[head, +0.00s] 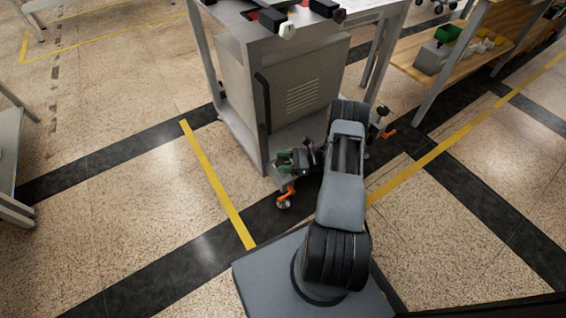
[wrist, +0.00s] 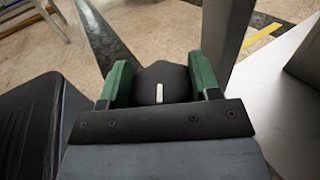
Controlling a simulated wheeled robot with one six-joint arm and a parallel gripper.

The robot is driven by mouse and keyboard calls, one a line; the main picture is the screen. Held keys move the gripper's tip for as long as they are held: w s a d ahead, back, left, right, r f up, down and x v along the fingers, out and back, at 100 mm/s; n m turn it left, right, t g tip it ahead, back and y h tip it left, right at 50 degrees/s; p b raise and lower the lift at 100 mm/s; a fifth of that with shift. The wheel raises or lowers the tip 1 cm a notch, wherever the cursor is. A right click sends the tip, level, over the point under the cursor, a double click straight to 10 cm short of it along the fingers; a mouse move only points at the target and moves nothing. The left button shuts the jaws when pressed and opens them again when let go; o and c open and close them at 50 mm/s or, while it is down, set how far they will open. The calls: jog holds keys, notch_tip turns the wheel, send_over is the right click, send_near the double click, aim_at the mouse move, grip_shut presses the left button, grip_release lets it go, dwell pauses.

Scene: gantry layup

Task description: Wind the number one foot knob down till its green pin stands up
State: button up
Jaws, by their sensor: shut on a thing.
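A dark round foot knob (wrist: 172,78) with a white mark lies between the green-padded fingers of my gripper (wrist: 162,82) in the wrist view. The fingers are shut on it, one on each side. In the head view my gripper (head: 288,160) is at the cabinet's near bottom corner, above an orange caster lever (head: 287,194). The knob is hidden there by the gripper. I see no number on the knob and cannot make out a green pin; the green in view is on my fingers.
The grey cabinet (head: 292,90) stands over the held knob, and its leg (wrist: 225,35) rises close beyond my fingers. Another foot with an orange lever (head: 389,133) is to the right. A wooden shelf bench (head: 455,80) stands at the upper right.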

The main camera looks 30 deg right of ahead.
jog(key=shift+c, duration=0.7)
jog(key=shift+r+m+t+h+p, duration=0.2)
jog(key=shift+m+t+h+p, duration=0.25)
jog(key=shift+t, duration=0.25)
jog(key=shift+f+m+t+h+p, duration=0.2)
jog(key=shift+m+t+h+p, duration=0.3)
jog(key=shift+m+t+h, duration=0.6)
jog(key=shift+t+y, duration=0.25)
jog(key=shift+t, duration=0.15)
jog(key=o, duration=0.9)
jog(key=p+v, duration=0.2)
jog(key=v, duration=1.1)
jog(key=shift+s+d, duration=0.2)
jog(key=shift+d, duration=0.15)
